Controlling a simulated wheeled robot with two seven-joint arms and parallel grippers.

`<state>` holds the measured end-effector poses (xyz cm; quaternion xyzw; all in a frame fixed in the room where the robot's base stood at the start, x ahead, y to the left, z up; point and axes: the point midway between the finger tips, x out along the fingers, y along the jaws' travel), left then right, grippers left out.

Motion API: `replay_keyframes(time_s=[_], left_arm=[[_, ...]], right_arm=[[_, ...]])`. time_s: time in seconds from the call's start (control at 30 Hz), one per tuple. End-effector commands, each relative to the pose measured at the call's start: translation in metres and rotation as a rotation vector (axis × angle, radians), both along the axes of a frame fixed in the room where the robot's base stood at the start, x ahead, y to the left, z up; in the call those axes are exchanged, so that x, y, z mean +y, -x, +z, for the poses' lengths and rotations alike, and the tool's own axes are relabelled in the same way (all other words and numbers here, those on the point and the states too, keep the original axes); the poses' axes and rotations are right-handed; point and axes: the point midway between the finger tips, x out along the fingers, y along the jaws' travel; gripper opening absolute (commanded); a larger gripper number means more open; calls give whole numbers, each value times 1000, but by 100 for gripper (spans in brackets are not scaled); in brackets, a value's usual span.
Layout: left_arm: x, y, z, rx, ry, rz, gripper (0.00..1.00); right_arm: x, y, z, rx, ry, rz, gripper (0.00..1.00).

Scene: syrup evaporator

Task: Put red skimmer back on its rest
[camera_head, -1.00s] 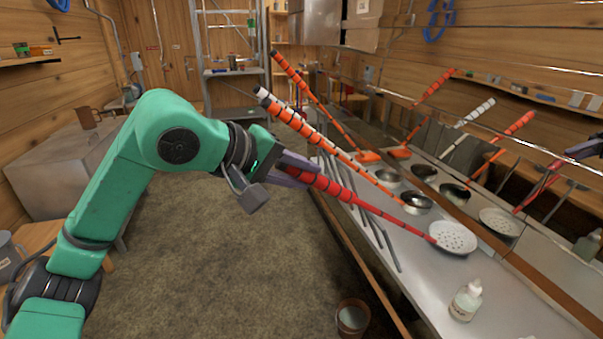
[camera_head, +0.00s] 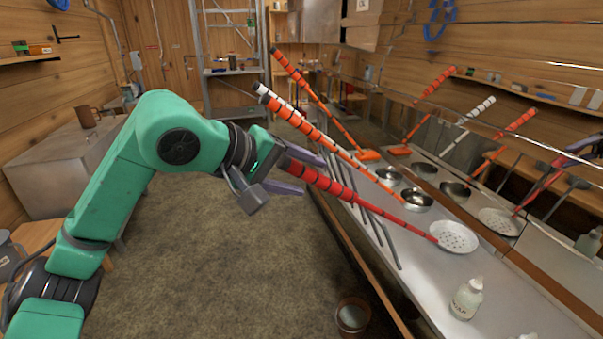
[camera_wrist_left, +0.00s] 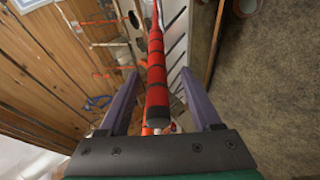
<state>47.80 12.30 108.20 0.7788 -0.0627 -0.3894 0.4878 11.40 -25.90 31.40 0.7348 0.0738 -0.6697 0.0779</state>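The red skimmer has a red handle with black bands (camera_head: 338,188) and a white perforated disc (camera_head: 454,237) on the steel counter. Its handle slants up to the left, over the dark bars of a rack (camera_head: 377,236) along the counter's near edge. I cannot tell whether it touches them. My left gripper (camera_head: 313,177) is open around the upper handle. In the left wrist view the handle (camera_wrist_left: 156,75) runs between the spread fingers (camera_wrist_left: 160,73), with gaps on both sides. My right gripper is not in view.
A soap bottle (camera_head: 466,300) stands at the counter's front. A bucket (camera_head: 352,317) is on the floor. The shiny back panel mirrors the tools.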

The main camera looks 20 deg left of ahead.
Motion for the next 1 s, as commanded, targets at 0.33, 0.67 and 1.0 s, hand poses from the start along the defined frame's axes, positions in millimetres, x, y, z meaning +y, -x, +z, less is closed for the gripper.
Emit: replay_keyframes(time_s=[0.33,0.67,1.0], left_arm=[[2,3,2,-2,0,1,65],[42,58,47,-6,0,6,65],[70,100,79,-1,0,1,65]], right_arm=[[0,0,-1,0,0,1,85],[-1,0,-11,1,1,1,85],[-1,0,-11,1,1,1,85]])
